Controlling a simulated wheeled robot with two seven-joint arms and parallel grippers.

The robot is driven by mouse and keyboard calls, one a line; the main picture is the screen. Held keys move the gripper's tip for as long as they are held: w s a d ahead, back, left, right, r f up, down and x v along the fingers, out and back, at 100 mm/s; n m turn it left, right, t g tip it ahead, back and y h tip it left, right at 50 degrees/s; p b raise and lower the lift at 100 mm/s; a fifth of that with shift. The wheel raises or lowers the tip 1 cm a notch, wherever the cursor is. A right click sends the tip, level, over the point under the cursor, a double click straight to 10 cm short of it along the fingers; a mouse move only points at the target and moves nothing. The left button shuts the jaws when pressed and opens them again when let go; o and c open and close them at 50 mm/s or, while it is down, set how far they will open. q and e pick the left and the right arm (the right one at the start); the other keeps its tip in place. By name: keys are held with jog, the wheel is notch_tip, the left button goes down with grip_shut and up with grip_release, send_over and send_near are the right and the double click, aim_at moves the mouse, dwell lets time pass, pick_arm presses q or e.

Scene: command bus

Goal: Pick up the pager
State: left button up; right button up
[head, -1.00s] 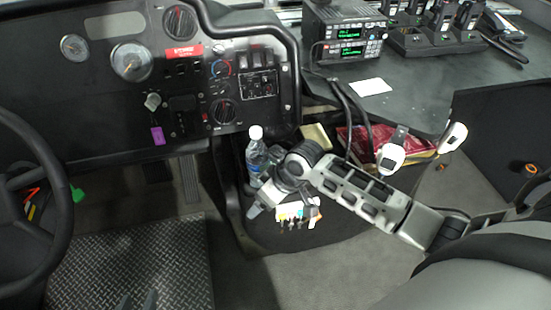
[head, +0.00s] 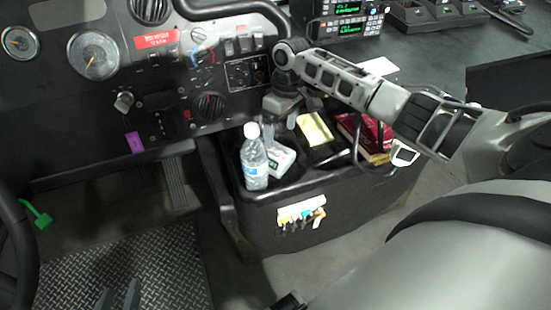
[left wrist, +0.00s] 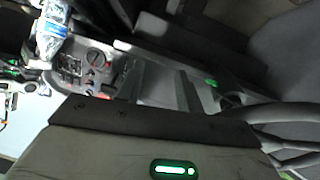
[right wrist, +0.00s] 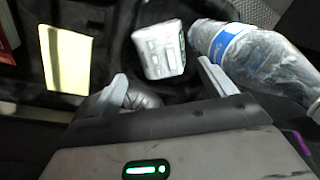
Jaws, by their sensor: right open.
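A small pale grey-white box with darker markings and a green side edge, apparently the pager (head: 281,158), lies in the console tray just right of the water bottle. In the right wrist view the pager (right wrist: 160,50) lies beyond the fingertips, roughly between them and not touching. My right gripper (head: 293,118) is open and empty above the back of the tray, pointing down; its spread fingers also show in the right wrist view (right wrist: 160,82). My left gripper (head: 119,296) shows only as two spaced fingertips at the bottom edge, over the floor plate, with nothing seen between them.
The water bottle (head: 254,160) stands upright close beside the pager. A yellow pad (head: 315,130) and a red book (head: 372,140) are to its right in the console (head: 255,210). Tags with keys (head: 302,211) hang on the front. The dashboard (head: 70,120) is left, the steering wheel far left.

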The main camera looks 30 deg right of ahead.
aim_at(277, 149)
jog(key=shift+s+a+f+b, duration=0.1)
jog(key=shift+a+f+b, duration=0.1)
jog(key=shift+f, duration=0.95)
jog(key=shift+s+a+f+b, duration=0.1)
jog(key=shift+a+f+b, duration=0.15)
jog(key=shift+f, duration=0.85)
jog(key=shift+a+f+b, duration=0.15)
jog(key=shift+f+b, duration=0.05)
jog(key=shift+f, duration=0.95)
jog(key=c, duration=0.9)
jog(key=shift+r, duration=0.1)
jog(key=shift+c, duration=0.2)
